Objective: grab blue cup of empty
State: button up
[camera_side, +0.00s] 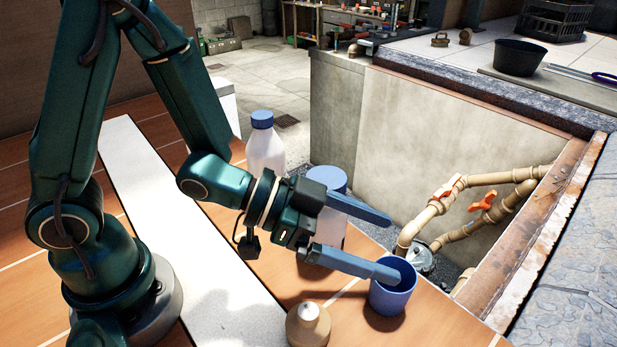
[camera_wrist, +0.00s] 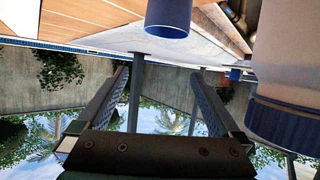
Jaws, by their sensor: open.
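The blue cup (camera_side: 391,298) stands upright on the orange-brown tiled surface near the pit. My gripper (camera_side: 393,247) is open, with nothing between its two long blue-grey fingers. In the side view, the nearer fingertip overlaps the cup's rim and hides part of the mouth; I cannot tell whether they touch. The wrist view appears upside down. There the cup (camera_wrist: 168,18) shows at the top edge, partly cut off, between the fingers in sideways position but outside the gap of my gripper (camera_wrist: 161,74). The cup's contents are not clear.
A white jar with a blue lid (camera_side: 327,180) stands close behind my gripper; it looms at right in the wrist view (camera_wrist: 290,120). A white bottle (camera_side: 265,150) stands behind. A beige cone-topped object (camera_side: 309,325) sits in front. The pit holds pipes (camera_side: 430,215).

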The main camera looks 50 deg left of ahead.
send_near(410, 286)
jog(key=shift+x, duration=1.4)
jog(key=shift+w+d+f, duration=0.1)
jog(key=shift+d+f, duration=0.1)
jog(key=shift+x, duration=3.55)
jog(key=shift+r, duration=0.15)
jog(key=c, duration=1.3)
